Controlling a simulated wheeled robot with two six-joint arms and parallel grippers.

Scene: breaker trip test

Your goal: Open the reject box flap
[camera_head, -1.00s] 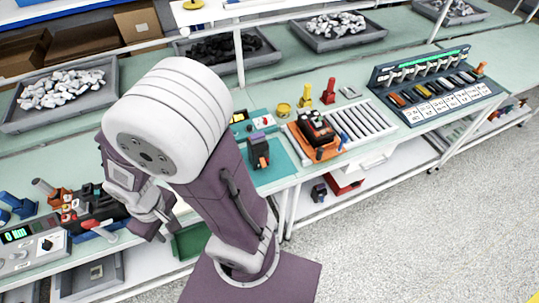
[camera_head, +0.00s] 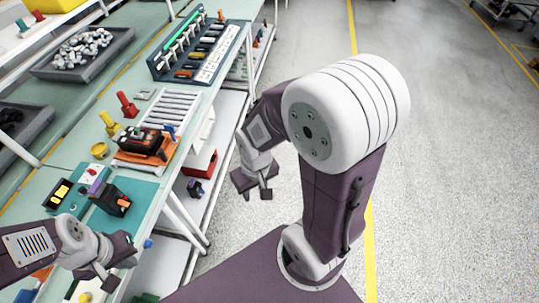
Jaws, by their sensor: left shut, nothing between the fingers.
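A red box (camera_head: 202,163), which I take to be the reject box, sits on the lower shelf under the bench. It is small here, and I cannot make out its flap or whether it is open. My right gripper (camera_head: 256,194) hangs over the floor to the right of the red box, apart from it, with its fingers spread and nothing between them. My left gripper (camera_head: 103,284) is at the lower left by the bench's front edge, shut and empty.
A small dark device (camera_head: 195,188) is beside the red box. The bench bears a teal mat (camera_head: 135,203) with a black breaker, an orange fixture (camera_head: 140,160), a roller rack (camera_head: 178,104) and a breaker panel (camera_head: 198,62). Bench legs stand near the box. Open floor lies to the right.

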